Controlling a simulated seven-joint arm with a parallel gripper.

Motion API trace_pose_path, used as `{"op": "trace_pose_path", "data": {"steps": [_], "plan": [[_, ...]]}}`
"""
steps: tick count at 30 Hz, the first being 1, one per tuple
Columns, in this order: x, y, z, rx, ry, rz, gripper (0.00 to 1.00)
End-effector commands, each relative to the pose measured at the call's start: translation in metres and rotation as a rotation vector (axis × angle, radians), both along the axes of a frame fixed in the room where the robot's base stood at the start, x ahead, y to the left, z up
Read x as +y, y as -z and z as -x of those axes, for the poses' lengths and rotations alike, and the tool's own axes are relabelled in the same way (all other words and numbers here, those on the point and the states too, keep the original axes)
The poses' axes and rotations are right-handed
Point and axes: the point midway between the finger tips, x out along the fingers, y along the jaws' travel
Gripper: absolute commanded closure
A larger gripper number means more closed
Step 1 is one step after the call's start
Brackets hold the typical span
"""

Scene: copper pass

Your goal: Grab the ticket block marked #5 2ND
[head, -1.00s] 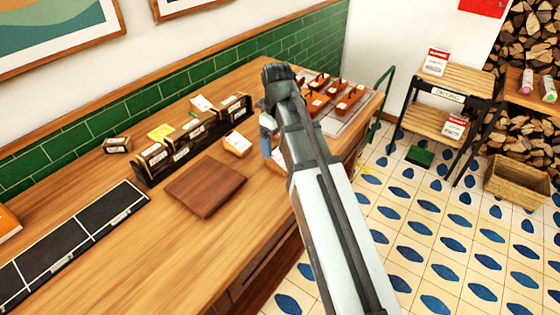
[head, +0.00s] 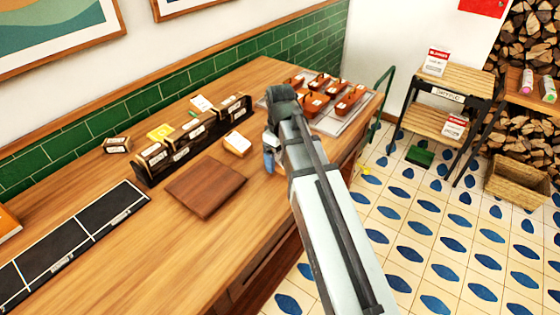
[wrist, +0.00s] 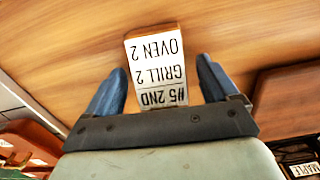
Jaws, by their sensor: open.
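The ticket block (wrist: 158,72) is a small wooden block with a white face reading "#5 2ND", "GRILL 2" and "OVEN 2", upside down in the wrist view. In the head view a small white-topped block (head: 237,143) stands on the counter between the black rack and my gripper. My gripper (wrist: 160,66) is open, with its blue fingers on either side of the block in the wrist view and nothing held. In the head view my gripper (head: 269,160) is just right of the block, with a gap between them.
A brown board (head: 205,187) lies in front of the block. A black rack (head: 195,140) with several labelled blocks stands behind it. A tray (head: 330,126) of brown holders is at the far right. Bare counter surrounds the block.

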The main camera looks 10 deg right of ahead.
Motion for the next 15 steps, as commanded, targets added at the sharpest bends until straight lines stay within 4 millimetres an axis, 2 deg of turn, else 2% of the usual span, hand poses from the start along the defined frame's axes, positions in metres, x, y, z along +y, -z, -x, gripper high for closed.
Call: {"op": "trace_pose_path", "data": {"steps": [2,15], "plan": [[0.0001,-0.0002,-0.0001,0.0,0.0,0.0,0.15],[0.0001,-0.0004,-0.0001,0.0,0.0,0.0,0.57]]}}
